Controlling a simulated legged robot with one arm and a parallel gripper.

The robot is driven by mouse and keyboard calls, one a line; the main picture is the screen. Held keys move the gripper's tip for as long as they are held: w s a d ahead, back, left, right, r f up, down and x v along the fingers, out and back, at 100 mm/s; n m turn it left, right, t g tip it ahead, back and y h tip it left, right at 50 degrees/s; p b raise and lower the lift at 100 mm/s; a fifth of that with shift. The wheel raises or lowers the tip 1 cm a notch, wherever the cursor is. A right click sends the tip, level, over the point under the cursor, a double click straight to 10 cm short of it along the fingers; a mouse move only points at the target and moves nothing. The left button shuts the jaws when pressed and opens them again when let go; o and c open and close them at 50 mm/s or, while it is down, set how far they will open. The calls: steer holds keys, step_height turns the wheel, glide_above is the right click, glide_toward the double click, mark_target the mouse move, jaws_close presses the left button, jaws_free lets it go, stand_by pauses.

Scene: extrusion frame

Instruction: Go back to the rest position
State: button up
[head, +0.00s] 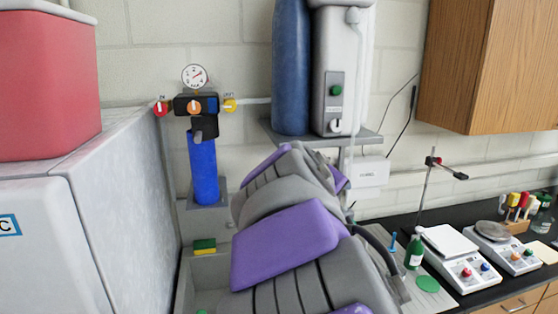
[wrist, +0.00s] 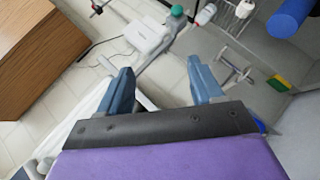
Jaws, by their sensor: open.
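My gripper (wrist: 163,90) shows in the wrist view as two blue-grey fingers set wide apart. It is open, and nothing sits between the fingers. In the head view my purple and grey arm rises through the middle of the picture and hides part of the wall and counter behind it. The gripper's fingers cannot be made out in the head view.
A grey cabinet (head: 120,200) carrying a red container (head: 45,85) stands close on the left. A gauge assembly (head: 195,100) with a blue cylinder (head: 203,168) is on the wall. A shelf (head: 375,138) holds a blue tank (head: 291,70). The black counter (head: 480,297) at right holds two scales (head: 462,262).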

steer(key=s+d+f+m+g+y+b, duration=0.1)
steer(key=s+d+f+m+g, duration=0.2)
steer(key=s+f, duration=0.5)
steer(key=s+d+f+m+g+y+b, duration=0.1)
steer(key=s+d+f+m+g, duration=0.15)
steer(key=s+d+f, duration=0.45)
steer(key=s+a+f+g+y+b, duration=0.1)
steer(key=s+a+f+g, duration=0.1)
steer(key=s+f, duration=0.3)
steer(key=s+a+f+m+g+y+b, duration=0.1)
steer(key=s+f, duration=0.4)
steer(key=s, duration=0.6)
steer(key=s+a+f+g+y+b, duration=0.1)
steer(key=s+a+f+g, duration=0.2)
steer(key=s, duration=0.6)
step_height(320, 180, down, 2)
steer(key=shift+a+f+y, duration=0.2)
steer(key=shift+a+y, duration=0.2)
steer(key=shift+a, duration=0.45)
steer(key=shift+w, duration=0.1)
